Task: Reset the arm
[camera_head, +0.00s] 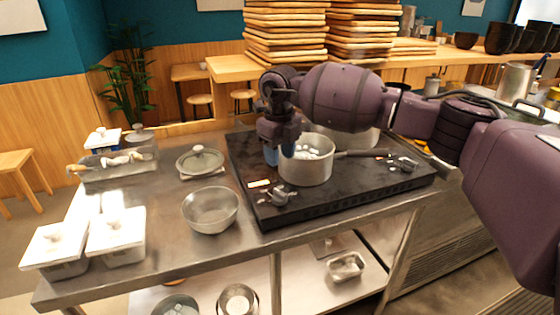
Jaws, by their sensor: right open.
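My right arm comes in from the right and reaches over the black stove (340,203). My right gripper (281,155) points down with its blue-tipped fingers apart. It is at the left rim of a metal saucepan (305,174) on the stove. The saucepan holds white pieces. From this view I cannot tell whether a finger touches the pan. A second pot (362,138) stands behind, partly hidden by my arm. My left gripper is not in view.
A metal bowl (210,211) and a lidded pot (200,160) stand left of the stove. Two white-lidded containers (117,232) are at the front left. A tray (118,171) with utensils lies at the back left. Stacked wooden boards (286,30) stand on the counter behind.

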